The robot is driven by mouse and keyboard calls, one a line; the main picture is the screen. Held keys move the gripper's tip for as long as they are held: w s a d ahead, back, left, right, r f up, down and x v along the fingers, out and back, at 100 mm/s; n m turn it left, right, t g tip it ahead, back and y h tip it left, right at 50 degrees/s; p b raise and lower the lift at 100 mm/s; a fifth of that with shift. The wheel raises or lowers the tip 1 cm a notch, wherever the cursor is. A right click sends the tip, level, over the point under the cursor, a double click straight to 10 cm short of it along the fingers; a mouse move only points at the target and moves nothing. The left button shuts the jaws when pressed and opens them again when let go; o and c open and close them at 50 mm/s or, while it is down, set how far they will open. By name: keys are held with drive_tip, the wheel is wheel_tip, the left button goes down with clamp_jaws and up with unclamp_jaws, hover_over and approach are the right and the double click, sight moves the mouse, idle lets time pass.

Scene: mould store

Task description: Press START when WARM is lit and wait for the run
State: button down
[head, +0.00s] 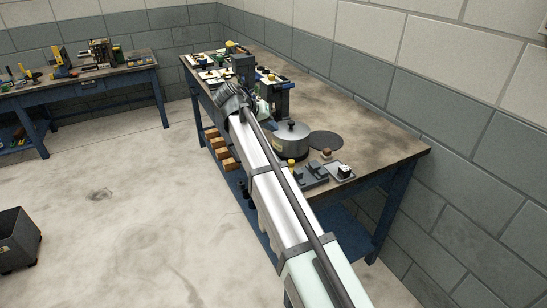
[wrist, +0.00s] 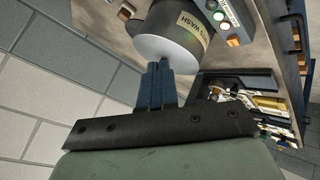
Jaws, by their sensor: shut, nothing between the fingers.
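A grey drum (wrist: 185,38) with a cream label ending in "WASH" stands ahead of my gripper in the wrist view. A grey panel (wrist: 235,20) beside the drum carries a row of small round lamps or buttons. I cannot read which is WARM or START. My gripper (wrist: 160,68) is shut and empty, its fingertips in front of the drum's pale round end; I cannot tell whether they touch. In the head view my arm hides the fingertips and much of the equipment there.
A second bench (head: 85,88) stands at the left, and a dark bin (head: 18,238) on the floor.

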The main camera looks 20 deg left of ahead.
drive_tip(key=shift+f, duration=4.3)
drive_tip(key=shift+f, duration=0.15)
drive_tip(key=shift+f, duration=0.25)
drive_tip(key=shift+f, duration=0.45)
drive_tip(key=shift+r, duration=0.9)
drive_tip(key=shift+r, duration=0.1)
wheel_tip(320, 180, up, 5)
drive_tip(key=shift+f, duration=0.1)
